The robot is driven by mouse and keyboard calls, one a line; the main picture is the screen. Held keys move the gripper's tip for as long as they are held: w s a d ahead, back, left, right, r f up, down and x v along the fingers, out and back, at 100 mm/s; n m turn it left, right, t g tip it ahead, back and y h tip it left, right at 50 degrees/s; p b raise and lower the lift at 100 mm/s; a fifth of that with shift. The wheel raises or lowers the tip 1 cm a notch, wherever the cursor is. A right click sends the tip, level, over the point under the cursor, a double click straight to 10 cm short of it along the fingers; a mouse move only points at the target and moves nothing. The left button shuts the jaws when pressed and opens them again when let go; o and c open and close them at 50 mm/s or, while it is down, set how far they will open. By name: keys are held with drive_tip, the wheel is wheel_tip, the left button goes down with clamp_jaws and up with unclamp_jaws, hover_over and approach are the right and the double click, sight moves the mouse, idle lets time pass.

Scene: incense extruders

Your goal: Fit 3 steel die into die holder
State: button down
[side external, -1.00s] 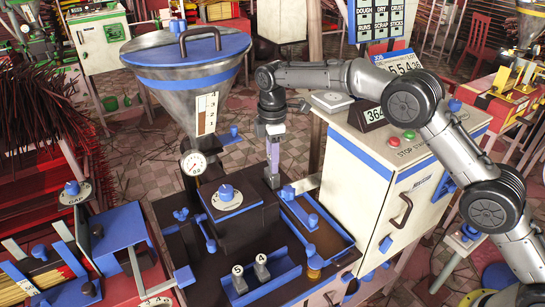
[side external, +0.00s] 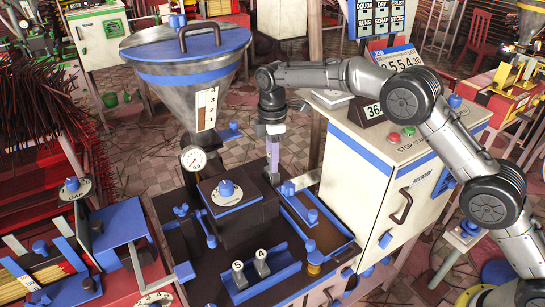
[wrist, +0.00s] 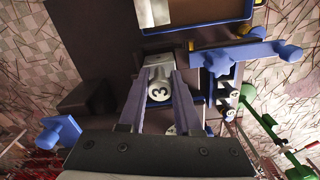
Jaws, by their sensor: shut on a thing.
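My gripper (side external: 272,178) points down at the right rear of the dark extruder base. In the wrist view its two pale purple fingers (wrist: 161,76) are shut on a light steel die marked 3 (wrist: 159,90). In the side view the fingers hide die 3. Two more steel dies, which look marked 5 (side external: 239,273) and 4 (side external: 262,264), stand upright in a blue tray (side external: 275,281) at the front.
A dark block with a blue-knobbed dial (side external: 226,190) stands left of my gripper, below the steel hopper (side external: 195,90). A blue-edged shallow tray (side external: 322,236) lies to the right. The white control cabinet (side external: 365,185) stands close on the right.

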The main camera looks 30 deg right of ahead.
drive_tip(key=shift+f, duration=1.35)
idle(0.8)
drive_tip(key=c, duration=0.5)
unclamp_jaws()
drive_tip(key=shift+f, duration=0.1)
wheel_tip(320, 180, up, 14)
drive_tip(key=shift+f, duration=0.1)
